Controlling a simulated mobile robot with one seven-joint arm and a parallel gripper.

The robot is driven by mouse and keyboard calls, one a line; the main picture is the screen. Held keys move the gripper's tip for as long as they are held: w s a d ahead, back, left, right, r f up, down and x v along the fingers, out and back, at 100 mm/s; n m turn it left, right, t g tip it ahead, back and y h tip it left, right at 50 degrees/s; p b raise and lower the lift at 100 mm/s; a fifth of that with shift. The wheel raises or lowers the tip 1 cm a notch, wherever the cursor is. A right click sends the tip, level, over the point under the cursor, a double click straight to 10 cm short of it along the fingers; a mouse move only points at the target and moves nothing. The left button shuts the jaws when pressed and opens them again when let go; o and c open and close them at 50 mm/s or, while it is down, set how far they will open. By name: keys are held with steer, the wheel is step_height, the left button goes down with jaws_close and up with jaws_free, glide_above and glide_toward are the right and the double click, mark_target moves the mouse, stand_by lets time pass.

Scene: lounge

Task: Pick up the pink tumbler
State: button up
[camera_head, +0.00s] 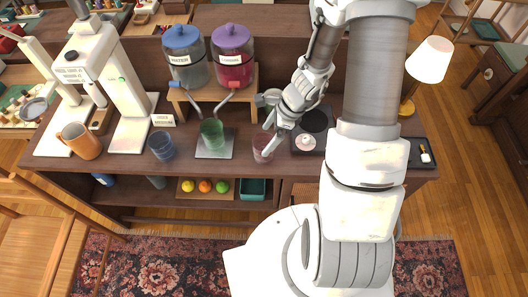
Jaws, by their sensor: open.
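The pink tumbler (262,151) stands upright on the dark wooden counter (300,172), right of the green tumbler. My gripper (269,136) is open, with its fingers reaching down over the tumbler's upper part from the right. One finger overlaps the tumbler in the picture. I cannot tell whether the fingers touch it or are spread around it.
A green tumbler (212,135) stands on a grey mat, and a blue tumbler (161,146) is left of it. Two drink dispensers (231,57) stand on a wooden riser behind. A black tray (314,121) with a small pink-white item (306,142) is just right of my gripper.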

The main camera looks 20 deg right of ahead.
mark_target(264, 143)
steer(key=x, duration=0.4)
steer(key=shift+d+f+b, duration=0.15)
steer(key=shift+f+b, duration=0.05)
steer(key=shift+b, duration=0.1)
jaws_close()
